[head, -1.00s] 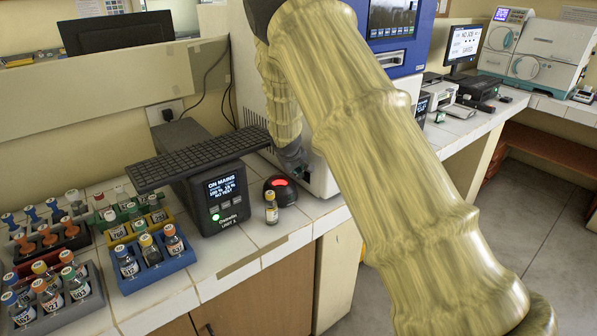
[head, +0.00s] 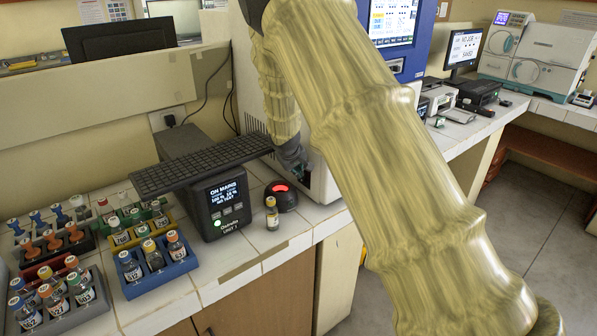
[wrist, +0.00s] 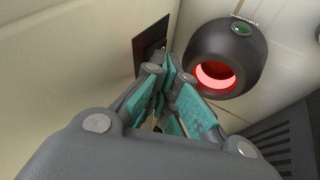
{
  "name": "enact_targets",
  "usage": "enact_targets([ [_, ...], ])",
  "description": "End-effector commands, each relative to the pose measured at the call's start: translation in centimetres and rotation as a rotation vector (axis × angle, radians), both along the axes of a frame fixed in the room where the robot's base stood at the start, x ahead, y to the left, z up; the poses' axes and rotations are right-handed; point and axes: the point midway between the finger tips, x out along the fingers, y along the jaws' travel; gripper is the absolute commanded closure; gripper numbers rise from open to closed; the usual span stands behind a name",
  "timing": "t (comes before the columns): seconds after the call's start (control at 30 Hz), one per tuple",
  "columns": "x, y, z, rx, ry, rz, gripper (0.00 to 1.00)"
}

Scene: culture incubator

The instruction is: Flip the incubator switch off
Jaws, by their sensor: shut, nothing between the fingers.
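The incubator is the white cabinet with a blue front (head: 409,55) behind my arm; its screen (head: 392,20) is lit. A dark plate, apparently the switch panel, is on its pale wall in the wrist view (wrist: 139,48). My gripper (head: 303,168) is low beside the incubator, its tip by a dark patch there. In the wrist view my gripper (wrist: 166,66) is shut and empty, with its teal-padded fingertips overlapping the plate's edge. The fingers hide part of the plate. I cannot tell whether they touch the switch, or its position.
A black dome with a red glowing window (head: 281,196) stands close to my gripper, also in the wrist view (wrist: 227,55). A small vial (head: 272,214) is beside it. A black power unit (head: 222,205) carries a keyboard (head: 200,165). Vial racks (head: 165,272) fill the left counter.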

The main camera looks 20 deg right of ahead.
Motion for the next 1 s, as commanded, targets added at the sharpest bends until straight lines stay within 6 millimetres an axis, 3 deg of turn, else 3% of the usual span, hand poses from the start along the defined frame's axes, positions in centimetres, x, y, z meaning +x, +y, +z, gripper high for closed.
enact_targets([
  [0.1,-0.6,0.8,2.3,0.000,-0.001,0.001,1.00],
  [0.4,-1.8,2.2,5.0,0.000,0.000,0.001,1.00],
  [1.0,-2.0,2.5,5.2,0.000,0.003,0.002,1.00],
])
